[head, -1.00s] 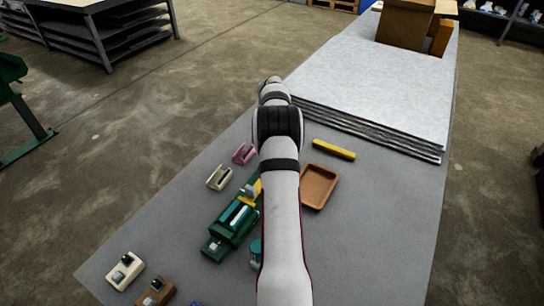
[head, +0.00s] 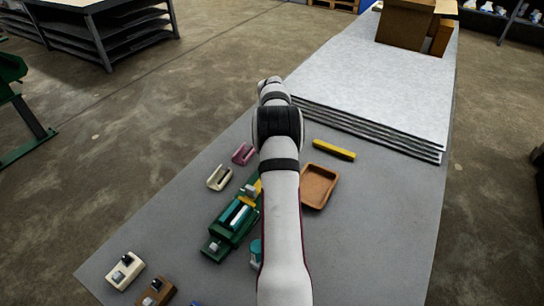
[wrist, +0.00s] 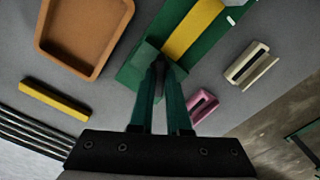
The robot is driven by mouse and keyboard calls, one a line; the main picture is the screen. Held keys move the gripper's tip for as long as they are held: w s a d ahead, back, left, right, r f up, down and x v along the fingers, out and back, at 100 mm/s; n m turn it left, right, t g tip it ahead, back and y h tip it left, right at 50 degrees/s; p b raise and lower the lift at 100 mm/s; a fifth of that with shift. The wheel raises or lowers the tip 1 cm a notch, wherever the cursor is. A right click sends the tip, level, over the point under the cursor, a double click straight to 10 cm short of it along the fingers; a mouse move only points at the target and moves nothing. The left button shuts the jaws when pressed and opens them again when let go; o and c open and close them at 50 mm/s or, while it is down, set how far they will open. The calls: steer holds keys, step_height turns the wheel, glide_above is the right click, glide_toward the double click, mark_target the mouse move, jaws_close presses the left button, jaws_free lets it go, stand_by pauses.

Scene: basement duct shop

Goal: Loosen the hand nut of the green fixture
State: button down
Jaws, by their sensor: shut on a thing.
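The green fixture (head: 232,222) lies on the grey table, left of my arm in the head view. It carries a teal and white piece, a grey block and a yellow strip. In the wrist view its green end (wrist: 140,62) and yellow strip reach up to the top right. My gripper (wrist: 160,72) has its two green fingers close together at this end of the fixture. It is shut on the hand nut, which is mostly hidden between the fingertips. In the head view my arm hides the gripper.
An orange-brown tray (head: 319,187) and a yellow bar (head: 334,149) lie right of my arm. A pink holder (head: 243,154) and a cream holder (head: 219,178) stand close left of the fixture. Cream (head: 125,270) and brown (head: 156,292) blocks stand at the front left. Stacked grey sheets (head: 375,90) fill the back.

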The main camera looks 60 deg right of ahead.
steer(key=n, duration=1.1)
steer(key=shift+n, duration=0.3)
stand_by(0.4)
steer(key=c, duration=0.9)
jaws_free()
step_height(320, 180, up, 16)
steer(key=shift+f, duration=0.1)
